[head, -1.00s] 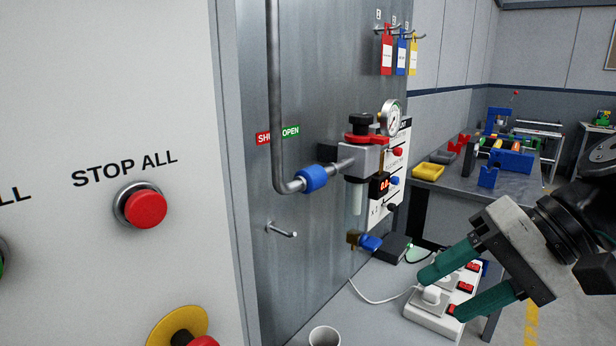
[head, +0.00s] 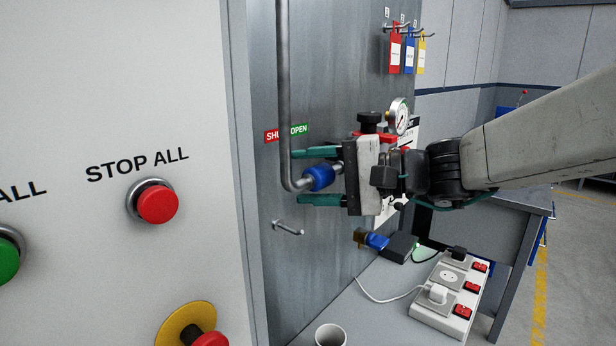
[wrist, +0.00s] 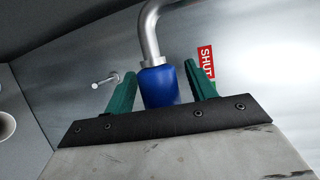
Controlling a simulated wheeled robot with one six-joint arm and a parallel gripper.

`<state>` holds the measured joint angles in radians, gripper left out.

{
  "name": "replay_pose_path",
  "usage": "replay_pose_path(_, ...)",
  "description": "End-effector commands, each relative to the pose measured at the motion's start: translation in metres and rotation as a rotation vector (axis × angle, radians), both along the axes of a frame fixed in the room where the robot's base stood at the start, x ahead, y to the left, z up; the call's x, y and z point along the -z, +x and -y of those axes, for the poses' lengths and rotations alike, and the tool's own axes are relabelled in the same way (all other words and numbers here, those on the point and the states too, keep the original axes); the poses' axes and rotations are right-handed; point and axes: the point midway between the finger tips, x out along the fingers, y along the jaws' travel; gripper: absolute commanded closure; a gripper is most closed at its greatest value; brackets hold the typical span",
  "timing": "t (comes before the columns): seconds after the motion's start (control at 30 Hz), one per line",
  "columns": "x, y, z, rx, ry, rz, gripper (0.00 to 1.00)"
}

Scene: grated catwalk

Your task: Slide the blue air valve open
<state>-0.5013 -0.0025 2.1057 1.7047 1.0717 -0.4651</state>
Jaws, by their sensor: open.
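The blue air valve (head: 319,178) is a blue sleeve on a grey pipe (head: 284,90) against the metal panel. A red and green SHUT/OPEN label (head: 287,133) is on the panel above it. My gripper (head: 302,177) is open, with one green finger above the valve and one below it in the head view. In the wrist view the blue valve (wrist: 159,86) stands between the two green fingers, with a narrow gap visible on each side. The red SHUT part of the label (wrist: 206,62) shows behind the right finger. My gripper hides part of the regulator beside the valve.
A metal peg (head: 288,228) sticks out below the valve. A pressure gauge (head: 397,118) is just above my gripper. A power strip (head: 449,293), a white cup (head: 330,336) and a hose fitting (head: 372,240) are below. A red STOP ALL button (head: 157,204) is at left.

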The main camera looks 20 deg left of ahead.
Motion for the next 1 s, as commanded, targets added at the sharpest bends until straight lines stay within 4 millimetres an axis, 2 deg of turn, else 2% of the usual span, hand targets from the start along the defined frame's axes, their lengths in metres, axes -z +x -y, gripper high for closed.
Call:
replay_pose_path(0.1,0.001,-0.001,-0.007,0.0,0.0,0.0,0.44)
replay_pose_path(0.37,0.001,0.0,-0.008,0.0,-0.001,0.0,0.44)
replay_pose_path(0.5,0.001,0.0,-0.008,0.0,-0.001,0.0,0.83)
replay_pose_path(0.53,0.001,0.0,-0.008,0.0,-0.001,0.0,0.89)
replay_pose_path(0.7,0.001,0.003,-0.007,0.001,-0.001,0.0,0.89)
replay_pose_path(0.9,0.001,0.029,0.004,0.004,0.0,0.001,0.89)
replay_pose_path(1.0,0.001,0.033,0.006,0.002,0.0,0.001,0.89)
